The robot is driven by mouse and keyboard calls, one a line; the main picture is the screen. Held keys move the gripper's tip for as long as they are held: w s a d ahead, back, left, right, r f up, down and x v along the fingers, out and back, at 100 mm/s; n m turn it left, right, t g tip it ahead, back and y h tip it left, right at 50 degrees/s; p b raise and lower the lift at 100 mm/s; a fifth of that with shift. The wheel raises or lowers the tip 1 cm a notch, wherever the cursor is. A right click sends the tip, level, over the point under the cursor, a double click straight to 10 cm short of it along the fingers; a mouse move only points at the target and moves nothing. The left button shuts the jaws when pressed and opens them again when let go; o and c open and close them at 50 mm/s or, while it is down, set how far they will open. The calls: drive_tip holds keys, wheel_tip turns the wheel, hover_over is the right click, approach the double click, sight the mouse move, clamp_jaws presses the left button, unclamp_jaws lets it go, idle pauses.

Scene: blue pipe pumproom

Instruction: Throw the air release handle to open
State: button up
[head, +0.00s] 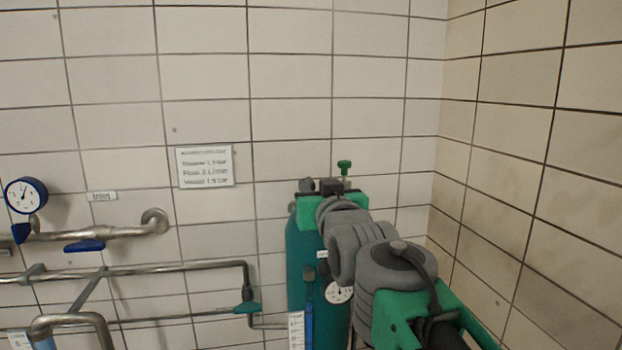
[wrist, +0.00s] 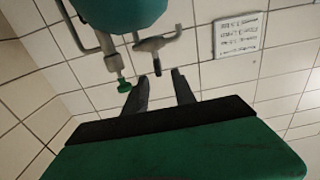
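A green-topped valve (head: 344,166) stands above the blue-green tank (head: 303,265) in the head view. The wrist view, turned over, shows its green knob (wrist: 125,87) left of my fingertips, and a grey tee-shaped fitting (wrist: 155,45) with a dark-tipped lever (wrist: 157,66). No label shows which is the air release handle. My gripper (wrist: 161,74) is open, its two dark fingers apart, with the dark lever tip just beyond the gap between them. I cannot tell whether it touches. In the head view my gripper (head: 331,185) is at the tank's top, mostly hidden by my arm.
A white sign (head: 205,166) hangs on the tiled wall. Left are a blue gauge (head: 25,195), metal pipes (head: 140,270), a blue lever (head: 84,246) and a green lever (head: 247,308). Another gauge (head: 339,292) is on the tank. The tiled side wall (head: 540,190) is right.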

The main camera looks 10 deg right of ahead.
sight(313, 184)
drive_tip(key=w+p, duration=0.2)
drive_tip(key=w, duration=0.4)
drive_tip(key=shift+d, duration=0.1)
drive_tip(key=shift+s, duration=0.1)
clamp_jaws()
